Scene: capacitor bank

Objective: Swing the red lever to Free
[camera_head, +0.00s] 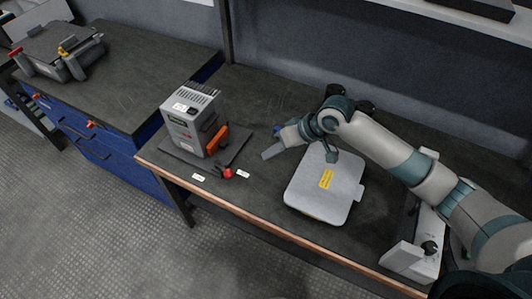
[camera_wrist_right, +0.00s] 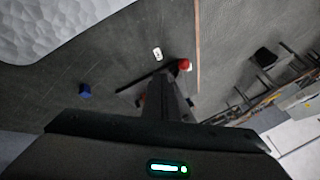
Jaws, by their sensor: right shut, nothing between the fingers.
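The red lever's round red knob (camera_head: 228,173) sits at the front edge of a dark base plate (camera_head: 232,150) below a grey capacitor box (camera_head: 195,120). Two small white labels lie beside it, one to the left (camera_head: 198,177) and one to the right (camera_head: 243,174); their words are too small to read. The knob is nearer the right label. In the right wrist view the red knob (camera_wrist_right: 185,65) shows just beyond my fingers, near one white label (camera_wrist_right: 157,53). My right gripper (camera_head: 268,153) is shut and empty, to the right of the knob and apart from it.
An orange handle (camera_head: 217,138) sticks out from the grey box. A light grey flat case (camera_head: 325,185) with a yellow label lies under my right arm. A small blue object (camera_wrist_right: 85,91) lies on the bench. A white device (camera_head: 415,255) stands at right. Bench front edge is close.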

